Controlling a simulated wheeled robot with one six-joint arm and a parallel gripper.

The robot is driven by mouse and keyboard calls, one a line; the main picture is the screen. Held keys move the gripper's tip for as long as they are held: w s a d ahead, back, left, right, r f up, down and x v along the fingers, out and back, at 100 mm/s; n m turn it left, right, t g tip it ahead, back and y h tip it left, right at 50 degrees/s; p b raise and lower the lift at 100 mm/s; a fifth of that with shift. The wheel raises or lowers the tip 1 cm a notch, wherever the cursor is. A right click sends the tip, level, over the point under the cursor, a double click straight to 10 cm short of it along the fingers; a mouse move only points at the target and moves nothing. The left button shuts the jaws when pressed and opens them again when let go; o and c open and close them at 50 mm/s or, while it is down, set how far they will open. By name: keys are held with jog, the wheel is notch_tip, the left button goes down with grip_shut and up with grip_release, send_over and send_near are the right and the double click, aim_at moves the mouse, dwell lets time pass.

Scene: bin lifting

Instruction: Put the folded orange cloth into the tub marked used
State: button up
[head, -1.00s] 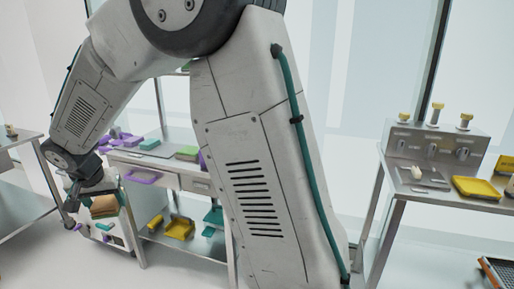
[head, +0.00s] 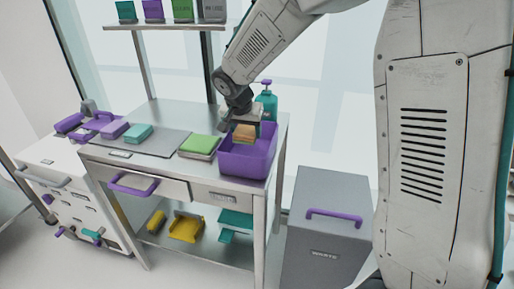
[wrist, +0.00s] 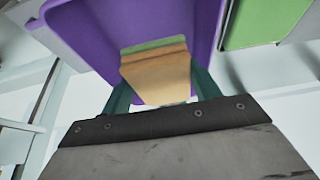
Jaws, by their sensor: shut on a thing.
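The folded orange cloth (head: 244,132) is in my gripper (head: 241,122), at the opening of the purple tub (head: 247,162) on the right end of the steel table. In the wrist view the cloth (wrist: 158,78) sits between the teal fingers of my gripper (wrist: 160,88), which are shut on it. The purple tub (wrist: 90,35) lies behind the cloth there. A thin green strip (wrist: 153,44) shows just past the cloth; I cannot tell what it belongs to. I cannot tell whether the cloth touches the tub, and no marking on the tub is readable.
A green folded stack (head: 200,145) is left of the tub, and a teal bottle (head: 267,104) stands behind it. Teal (head: 138,133) and purple (head: 113,130) cloths lie on a grey mat. A grey waste bin (head: 325,225) stands right of the table.

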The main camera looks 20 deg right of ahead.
send_over(250, 155)
jog(key=s, duration=0.2)
jog(key=f, duration=0.3)
jog(key=a+f, duration=0.1)
jog(key=shift+w+f, duration=0.15)
jog(key=shift+w, duration=0.1)
jog(key=shift+f, duration=1.55)
jog(key=shift+f, duration=0.15)
jog(key=o, duration=0.9)
